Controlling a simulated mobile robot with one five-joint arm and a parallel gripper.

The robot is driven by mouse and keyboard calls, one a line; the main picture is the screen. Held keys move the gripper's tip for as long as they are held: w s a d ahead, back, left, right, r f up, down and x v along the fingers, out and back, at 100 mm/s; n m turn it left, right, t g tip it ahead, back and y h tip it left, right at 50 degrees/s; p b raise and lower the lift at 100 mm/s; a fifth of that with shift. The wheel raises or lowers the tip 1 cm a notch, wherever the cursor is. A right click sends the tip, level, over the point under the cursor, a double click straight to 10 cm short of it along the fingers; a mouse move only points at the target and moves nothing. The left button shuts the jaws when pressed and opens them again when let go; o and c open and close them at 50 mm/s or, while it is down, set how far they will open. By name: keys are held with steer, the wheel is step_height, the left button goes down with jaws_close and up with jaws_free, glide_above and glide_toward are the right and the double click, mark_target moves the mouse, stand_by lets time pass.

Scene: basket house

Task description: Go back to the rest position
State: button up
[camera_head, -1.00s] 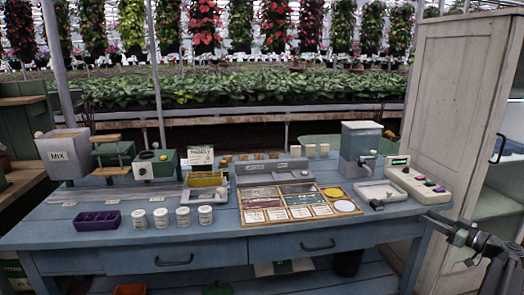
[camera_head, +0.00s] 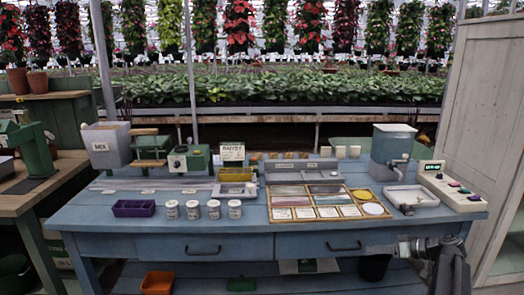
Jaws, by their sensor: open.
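My gripper (camera_head: 372,250) shows at the lower right, in front of the blue table's (camera_head: 130,247) front edge. It points left, and its jaws are open with nothing seen between them. My arm comes up from the bottom right behind it. The gripper is apart from the things on the tabletop and looks small and dark, so fine detail of the fingers is hard to see.
The table holds a purple tray (camera_head: 134,208), several white jars (camera_head: 193,209), a wooden card tray (camera_head: 270,220), a water tank (camera_head: 391,150) and a button panel (camera_head: 451,187). A white cabinet (camera_head: 485,120) stands right. Another bench (camera_head: 62,187) stands left. An orange bin (camera_head: 157,283) is below.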

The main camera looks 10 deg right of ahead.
steer(key=s+a+f+g+h, duration=0.1)
steer(key=a+f+g, duration=0.15)
steer(key=a, duration=0.45)
steer(key=s+a+f+m+g, duration=0.1)
steer(key=a+f+g, duration=0.15)
steer(key=a, duration=0.45)
steer(key=s+a+f+g+h, duration=0.15)
steer(key=a+f, duration=0.25)
steer(key=a, duration=0.4)
steer(key=s+a+f+m+g+h, duration=0.25)
steer(key=s+a+h, duration=0.35)
steer(key=s+a, duration=0.4)
step_height(320, 180, up, 22)
steer(key=w+p, duration=0.1)
steer(key=p, duration=2.2)
steer(key=shift+w+r, duration=0.2)
steer(key=shift+w, duration=0.1)
steer(key=shift+n+y, duration=0.25)
